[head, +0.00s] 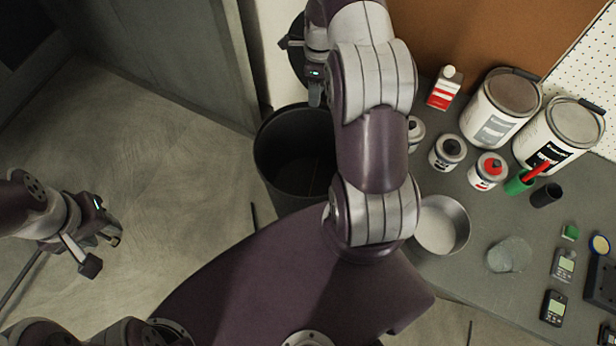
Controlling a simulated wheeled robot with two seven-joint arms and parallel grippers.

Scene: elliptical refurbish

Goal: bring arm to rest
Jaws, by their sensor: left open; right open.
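My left gripper (102,252) is at the left, over the bare floor. Its two fingers are apart with nothing between them. My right arm (372,130) reaches up through the middle of the view, between the black bin and the workbench. My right gripper (302,70) is at the top, beyond the bin and near the wall edge. Its fingers look apart and I see nothing held in them. Part of the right gripper is hidden by its own arm.
A black bin (275,150) stands below the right gripper in the picture. The grey workbench (470,225) carries a metal bowl (442,226), large paint cans (502,105), small jars (448,152), a red-and-white bottle (444,90) and handheld devices (554,307). The floor (150,150) at left is clear.

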